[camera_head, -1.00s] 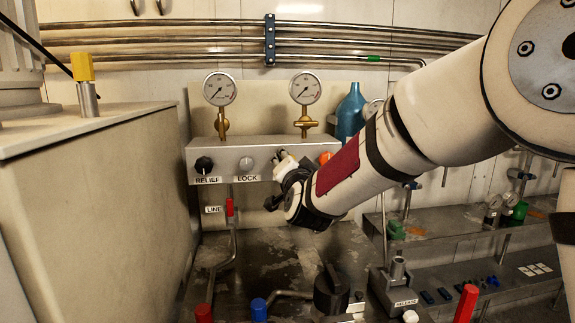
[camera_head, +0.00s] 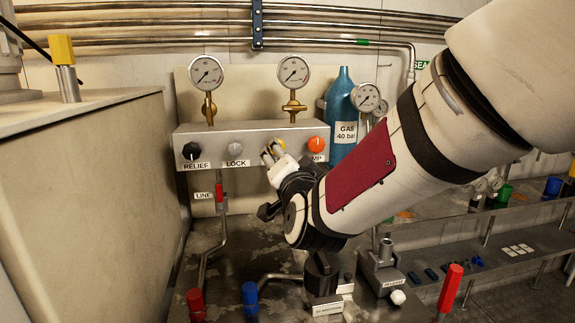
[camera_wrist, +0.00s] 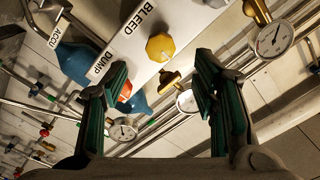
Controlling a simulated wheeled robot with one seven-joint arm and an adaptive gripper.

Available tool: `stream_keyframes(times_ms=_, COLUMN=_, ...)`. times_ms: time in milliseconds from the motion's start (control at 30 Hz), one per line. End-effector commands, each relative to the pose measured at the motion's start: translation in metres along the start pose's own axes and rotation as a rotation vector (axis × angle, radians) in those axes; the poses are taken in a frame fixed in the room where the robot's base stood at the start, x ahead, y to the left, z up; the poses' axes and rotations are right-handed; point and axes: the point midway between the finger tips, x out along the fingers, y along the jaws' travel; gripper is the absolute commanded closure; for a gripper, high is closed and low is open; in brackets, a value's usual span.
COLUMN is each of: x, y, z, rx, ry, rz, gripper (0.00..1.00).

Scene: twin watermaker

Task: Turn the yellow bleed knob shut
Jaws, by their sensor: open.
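The yellow bleed knob (camera_wrist: 160,47) sits on the light panel beside the BLEED label in the wrist view. In the head view the knob (camera_head: 279,145) is mostly hidden behind my gripper (camera_head: 270,153), at the panel between the grey LOCK knob and the orange knob. In the wrist view my gripper (camera_wrist: 163,92) is open, with its two dark green fingers wide apart and nothing between the tips. The knob appears beyond the fingertips, roughly midway between them. The head view does not show clearly whether a finger touches the panel or the knob.
The black RELIEF knob (camera_head: 191,151), grey LOCK knob (camera_head: 235,148) and orange DUMP knob (camera_head: 316,144) share the panel (camera_head: 210,134). Gauges (camera_head: 206,73) on brass fittings rise above it. A blue gas bottle (camera_head: 342,110) stands right. Below are a red-handled LINE valve (camera_head: 219,193) and a black knob (camera_head: 320,272).

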Motion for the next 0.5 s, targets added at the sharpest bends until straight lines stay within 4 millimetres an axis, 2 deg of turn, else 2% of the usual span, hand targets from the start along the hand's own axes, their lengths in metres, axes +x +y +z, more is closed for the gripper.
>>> stream_keyframes(times_ms=200, x=-0.020, y=0.000, z=0.000, rx=0.001, ry=0.001, rz=-0.001, gripper=0.46)
stream_keyframes(times_ms=500, x=-0.022, y=0.000, z=0.000, rx=0.001, ry=0.000, rz=0.000, gripper=0.46)
